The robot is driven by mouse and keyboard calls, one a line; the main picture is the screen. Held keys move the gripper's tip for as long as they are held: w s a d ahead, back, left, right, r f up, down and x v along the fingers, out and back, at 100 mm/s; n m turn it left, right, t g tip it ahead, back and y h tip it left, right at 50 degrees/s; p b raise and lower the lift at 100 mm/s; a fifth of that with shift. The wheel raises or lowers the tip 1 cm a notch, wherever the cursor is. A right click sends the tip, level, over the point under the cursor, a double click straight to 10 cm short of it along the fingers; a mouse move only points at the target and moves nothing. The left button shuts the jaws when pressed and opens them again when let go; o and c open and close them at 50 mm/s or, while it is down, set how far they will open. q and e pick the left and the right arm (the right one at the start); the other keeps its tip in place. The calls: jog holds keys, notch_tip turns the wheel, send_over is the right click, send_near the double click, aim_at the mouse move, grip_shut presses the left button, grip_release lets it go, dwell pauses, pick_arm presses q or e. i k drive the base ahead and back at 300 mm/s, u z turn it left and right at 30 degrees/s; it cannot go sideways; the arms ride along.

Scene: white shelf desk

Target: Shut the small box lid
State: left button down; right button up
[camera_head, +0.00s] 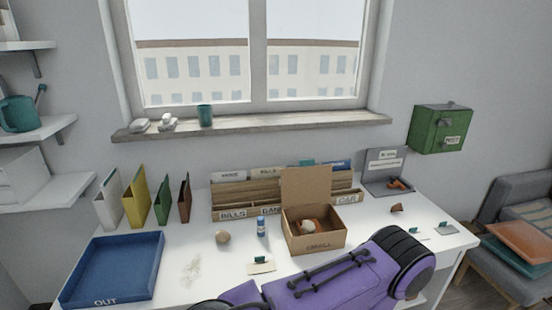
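The small cardboard box (302,243) stands on the white desk, right of the middle, with a word on its front that looks like "SMALL". Its lid (306,186) is open and stands about upright at the back edge of the box. A pale and brown rounded item (306,226) lies inside; its lower part is hidden by the front wall. Neither of my grippers shows in the head view. A purple and black arm link crosses the bottom of the view, in front of the box.
A wooden file sorter (230,199) stands behind the box. A blue bottle (261,228), a tan ball (222,237) and a card holder (261,265) are left of it. A blue tray (112,268) labelled OUT is far left. A grey stand (385,170) is at back right.

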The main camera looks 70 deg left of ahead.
aim_at(309, 184)
jog(key=k, duration=0.1)
jog(key=u, duration=1.25)
